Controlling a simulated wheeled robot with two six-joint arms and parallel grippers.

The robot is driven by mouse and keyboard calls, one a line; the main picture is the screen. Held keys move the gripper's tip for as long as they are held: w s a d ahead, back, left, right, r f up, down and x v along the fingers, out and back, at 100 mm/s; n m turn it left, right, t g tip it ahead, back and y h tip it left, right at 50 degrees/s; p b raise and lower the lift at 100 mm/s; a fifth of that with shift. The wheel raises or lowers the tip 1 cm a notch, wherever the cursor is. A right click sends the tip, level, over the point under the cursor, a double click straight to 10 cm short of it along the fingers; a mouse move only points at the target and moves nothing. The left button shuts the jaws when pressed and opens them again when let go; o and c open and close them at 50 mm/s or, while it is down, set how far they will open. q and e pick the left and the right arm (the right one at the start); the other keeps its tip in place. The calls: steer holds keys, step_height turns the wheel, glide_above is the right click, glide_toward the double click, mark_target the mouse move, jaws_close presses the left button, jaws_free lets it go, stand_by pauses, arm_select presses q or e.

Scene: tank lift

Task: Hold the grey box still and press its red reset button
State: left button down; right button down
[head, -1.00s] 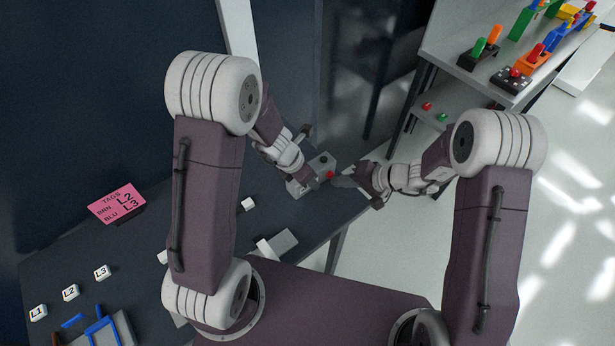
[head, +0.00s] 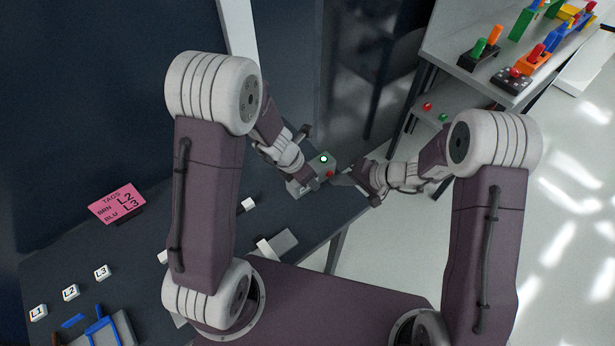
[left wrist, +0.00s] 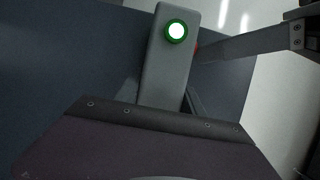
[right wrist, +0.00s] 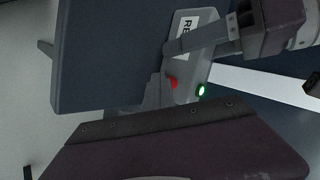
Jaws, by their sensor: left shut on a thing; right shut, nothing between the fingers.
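The grey box (head: 298,187) stands at the right end of the dark table. Its red button (head: 330,174) is on the side facing my right gripper, and a green lamp (head: 323,159) on top glows brightly. My left gripper (head: 307,172) is shut on the box; in the right wrist view its finger lies across the labelled face (right wrist: 187,22). My right gripper (head: 340,180) is shut and empty, its tip at the red button. In the right wrist view the tip partly covers the button (right wrist: 173,84). Whether they touch is hard to tell. The left wrist view also shows the lit lamp (left wrist: 176,31).
A pink tag card (head: 117,203) and white blocks marked L1, L2 and L3 (head: 70,292) are on the table at left. A grey shelf (head: 440,45) with coloured switches stands at the upper right. Open floor lies right of the table edge.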

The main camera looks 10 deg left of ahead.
arm_select(q)
steer(key=shift+d, duration=0.1)
arm_select(e)
steer(key=shift+s+d+r, duration=0.1)
steer(key=shift+s+d, duration=0.1)
steer(key=shift+d, duration=0.15)
steer(key=shift+s+d, duration=0.95)
steer(key=shift+d, duration=0.25)
steer(key=shift+s+d, duration=0.95)
steer(key=shift+d, duration=0.25)
arm_select(q)
steer(key=c, duration=0.6)
jaws_free()
steer(key=shift+c, duration=0.2)
steer(key=shift+r, duration=0.15)
